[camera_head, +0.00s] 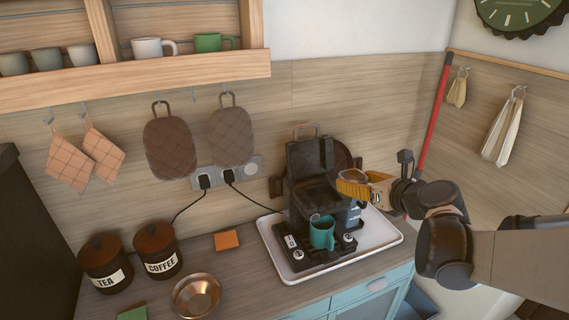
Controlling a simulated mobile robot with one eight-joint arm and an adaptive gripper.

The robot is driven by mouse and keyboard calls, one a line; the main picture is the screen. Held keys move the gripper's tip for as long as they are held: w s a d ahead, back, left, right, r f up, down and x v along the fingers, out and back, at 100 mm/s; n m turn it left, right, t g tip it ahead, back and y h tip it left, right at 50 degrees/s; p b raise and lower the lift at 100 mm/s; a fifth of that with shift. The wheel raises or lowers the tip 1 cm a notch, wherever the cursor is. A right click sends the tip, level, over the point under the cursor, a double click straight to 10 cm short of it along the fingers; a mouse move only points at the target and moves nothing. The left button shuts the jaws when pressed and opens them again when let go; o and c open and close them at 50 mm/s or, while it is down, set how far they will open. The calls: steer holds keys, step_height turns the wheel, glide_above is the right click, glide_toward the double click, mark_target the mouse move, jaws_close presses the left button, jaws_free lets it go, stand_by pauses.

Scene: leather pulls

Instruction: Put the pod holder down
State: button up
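My gripper (352,188) reaches in from the right and hangs in front of the right side of a black coffee machine (305,160). Its orange-yellow fingers point left. A small greyish rounded shape shows at the fingers; it may be the pod holder, but it is too small to tell, and so is whether the fingers are closed on it. The machine's lid part stands raised. A teal mug (322,233) stands at the machine's front. The machine stands on a white tray (385,240).
On the wooden counter are an orange square (227,240), a copper bowl (196,295), a coffee canister (157,250) and a tea canister (105,263). Two black cords run from the wall sockets (226,174). A shelf (150,80) with cups overhangs the left. Some counter left of the tray is bare.

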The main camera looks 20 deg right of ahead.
steer(key=shift+w+d, duration=0.15)
steer(key=shift+d, duration=0.05)
steer(key=b+x, duration=0.1)
steer(key=x, duration=0.3)
steer(key=a+f+b+x, duration=0.1)
steer(key=x, duration=0.3)
steer(key=a+f+b+x, duration=0.1)
steer(key=x, duration=0.3)
steer(key=shift+f, duration=0.25)
step_height(320, 180, down, 4)
steer(key=shift+r+b, duration=0.1)
steer(key=shift+b, duration=0.75)
steer(key=shift+r, duration=0.1)
